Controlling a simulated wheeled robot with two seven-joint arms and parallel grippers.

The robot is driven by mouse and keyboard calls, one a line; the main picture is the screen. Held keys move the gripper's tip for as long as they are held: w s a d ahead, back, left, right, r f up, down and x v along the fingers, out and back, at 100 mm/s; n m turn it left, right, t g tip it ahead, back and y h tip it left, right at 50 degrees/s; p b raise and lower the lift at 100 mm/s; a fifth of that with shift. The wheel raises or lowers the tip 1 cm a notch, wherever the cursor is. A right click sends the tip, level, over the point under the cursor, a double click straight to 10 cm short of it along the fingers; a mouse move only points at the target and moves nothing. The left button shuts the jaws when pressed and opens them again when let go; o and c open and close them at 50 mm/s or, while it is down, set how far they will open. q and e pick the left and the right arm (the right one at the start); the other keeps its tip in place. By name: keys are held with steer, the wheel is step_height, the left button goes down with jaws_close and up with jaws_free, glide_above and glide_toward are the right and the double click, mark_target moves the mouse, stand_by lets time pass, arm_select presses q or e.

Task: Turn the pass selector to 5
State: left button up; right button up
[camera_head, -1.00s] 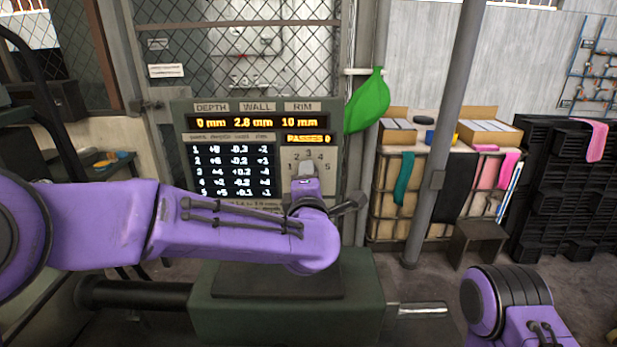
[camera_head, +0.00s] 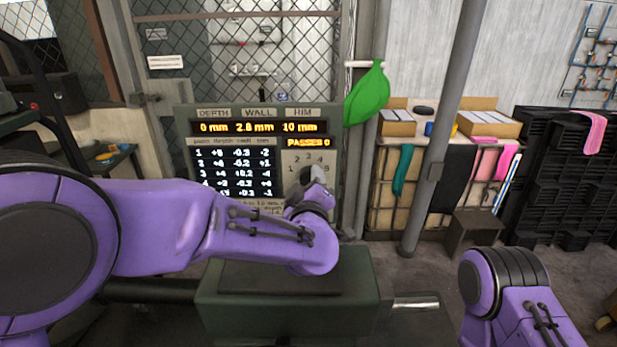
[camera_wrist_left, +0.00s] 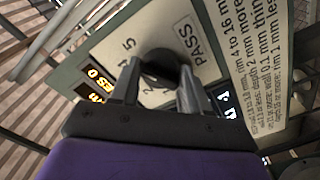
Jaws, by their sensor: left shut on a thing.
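The pass selector is a dark round knob (camera_wrist_left: 160,62) on a pale dial plate (camera_head: 308,158) with numbers around it, low on the right of the display panel (camera_head: 262,112). In the left wrist view, my left gripper (camera_wrist_left: 158,80) has a finger on each side of the knob and is shut on it. The digits 4 and 5 and the word PASS show beside it. In the head view, my left gripper (camera_head: 312,178) is tilted to the upper right and hides the knob and the 5. The panel reads "PASSES 0". My right gripper is out of view.
A dark green machine bed (camera_head: 285,300) lies below my left arm. A green balloon-like object (camera_head: 367,95) hangs just right of the panel. A grey post (camera_head: 440,130), a shelf with boxes (camera_head: 487,124) and black crates (camera_head: 560,180) stand further right.

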arm_select(q)
steer(key=shift+m+p, duration=0.4)
steer(key=shift+m, duration=0.7)
steer(key=shift+f, duration=0.15)
steer(key=o, duration=1.1)
steer(key=shift+c, duration=0.2)
steer(key=shift+d, duration=0.1)
steer(key=s+b, duration=0.3)
steer(key=s, duration=0.7)
steer(key=shift+s, duration=0.3)
